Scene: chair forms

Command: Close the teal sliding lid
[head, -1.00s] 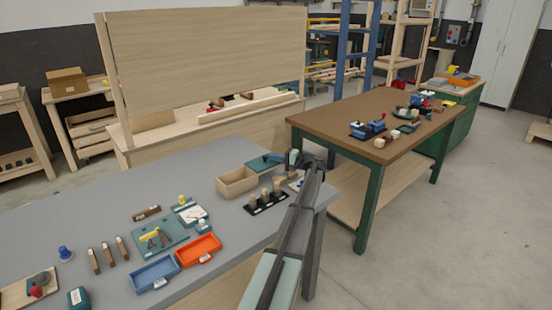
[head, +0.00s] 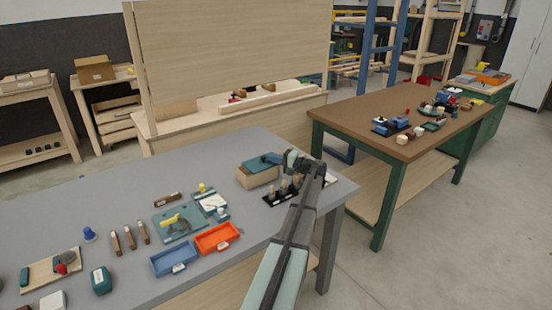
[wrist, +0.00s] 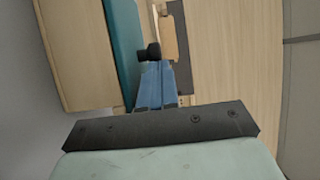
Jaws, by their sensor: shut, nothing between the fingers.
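The teal sliding lid (head: 254,167) lies across the top of a small pale wooden box (head: 263,181) on the grey workbench. In the head view no open interior of the box shows. In the wrist view the teal lid (wrist: 122,45) is a narrow strip along the edge of the wooden box (wrist: 75,55). My gripper (head: 270,158) is at the lid's right end, with its blue fingers shut and empty. In the wrist view the fingers (wrist: 156,75) are right beside the lid, near a small black knob (wrist: 150,51). Whether they touch the lid is unclear.
A black rack (head: 284,192) with several wooden-topped pegs stands just right of the box, under my arm. Orange (head: 217,238) and blue (head: 174,258) trays lie towards the front. A brown-topped table (head: 400,135) stands to the right.

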